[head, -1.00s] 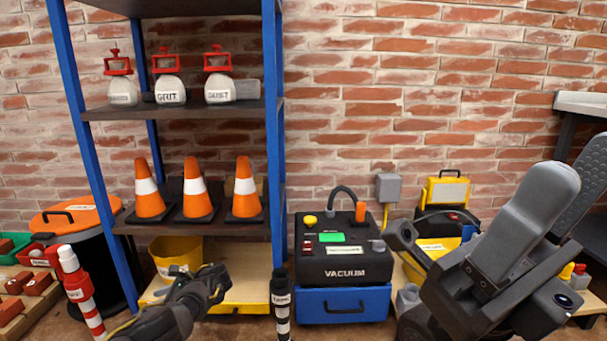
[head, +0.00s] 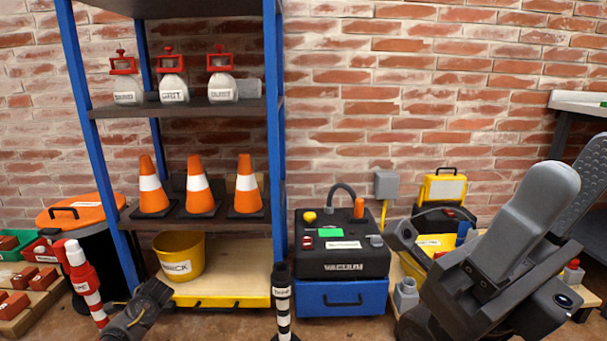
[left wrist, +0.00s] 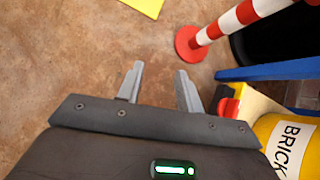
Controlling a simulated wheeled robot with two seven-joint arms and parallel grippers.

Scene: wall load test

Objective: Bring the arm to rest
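My left gripper (head: 152,293) is low at the left in the head view, in front of the lower shelf and left of the yellow BRICK bucket (head: 180,257). In the left wrist view its two fingers (left wrist: 161,78) are spread apart with only bare floor between them. The gripper holds nothing. The bucket also shows at the right edge of the left wrist view (left wrist: 292,145). My right arm (head: 510,240) is folded at the right of the head view. Its gripper fingers cannot be made out.
A red-and-white post (head: 85,280) stands left of the left gripper; a black-and-white post (head: 282,300) stands to its right. The blue-framed shelf (head: 190,219) holds cones and jars. The vacuum (head: 343,262) stands on a blue case (head: 345,299). Floor below the gripper is bare.

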